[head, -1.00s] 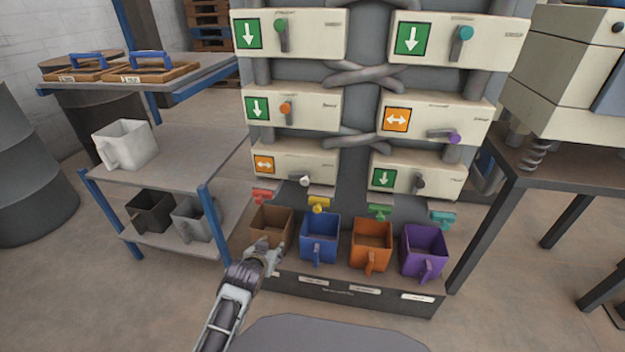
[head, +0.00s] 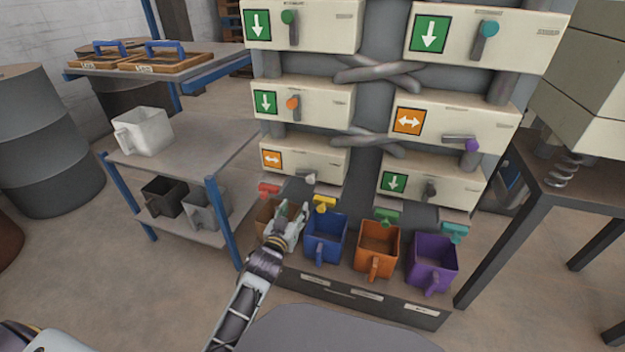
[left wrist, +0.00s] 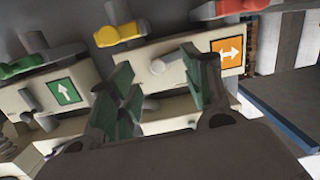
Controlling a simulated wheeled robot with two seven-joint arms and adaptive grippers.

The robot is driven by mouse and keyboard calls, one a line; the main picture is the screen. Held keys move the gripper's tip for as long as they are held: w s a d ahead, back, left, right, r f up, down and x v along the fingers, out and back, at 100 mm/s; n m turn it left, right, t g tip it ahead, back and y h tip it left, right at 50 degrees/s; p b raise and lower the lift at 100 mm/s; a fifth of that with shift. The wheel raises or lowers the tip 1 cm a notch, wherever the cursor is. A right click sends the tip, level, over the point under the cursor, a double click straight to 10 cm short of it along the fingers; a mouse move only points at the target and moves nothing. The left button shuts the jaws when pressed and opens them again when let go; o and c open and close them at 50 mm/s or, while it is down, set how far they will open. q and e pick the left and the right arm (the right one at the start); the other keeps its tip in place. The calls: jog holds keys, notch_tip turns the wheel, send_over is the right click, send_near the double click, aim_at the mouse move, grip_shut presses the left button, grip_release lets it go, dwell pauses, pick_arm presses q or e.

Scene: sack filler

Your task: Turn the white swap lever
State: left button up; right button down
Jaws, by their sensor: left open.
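The white swap lever (head: 310,178) sticks out at the lower right of the bottom-left cream box (head: 325,160), which carries an orange double-arrow sign (head: 273,159). The lever's round white end also shows in the left wrist view (left wrist: 158,66), beside the orange sign (left wrist: 228,56). My left gripper (head: 292,213) is below the lever in the head view, in front of the brown bin, apart from the lever. In the left wrist view its green-padded fingers (left wrist: 157,75) are spread and empty, with the lever's end seen between them. My right gripper is not in view.
Brown (head: 268,216), blue (head: 325,240), orange (head: 377,250) and purple (head: 432,262) bins stand below the boxes. Red (head: 269,190) and yellow (head: 324,204) valve handles stick out close to my left gripper. A shelf rack (head: 195,145) stands at left.

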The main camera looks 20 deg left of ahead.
aim_at(310, 180)
pick_arm(q)
jog(key=shift+d+r+n+t+h, duration=0.2)
jog(key=shift+r+n+t, duration=0.1)
jog(key=shift+r, duration=0.35)
jog(key=shift+d+r+n+t+h, duration=0.1)
jog(key=shift+d+r+n+t, duration=0.15)
jog(key=shift+r, duration=0.35)
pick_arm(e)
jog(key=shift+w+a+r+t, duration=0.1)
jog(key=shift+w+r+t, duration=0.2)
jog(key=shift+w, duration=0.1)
pick_arm(q)
jog(key=shift+w+a, duration=0.1)
jog(key=shift+w, duration=0.15)
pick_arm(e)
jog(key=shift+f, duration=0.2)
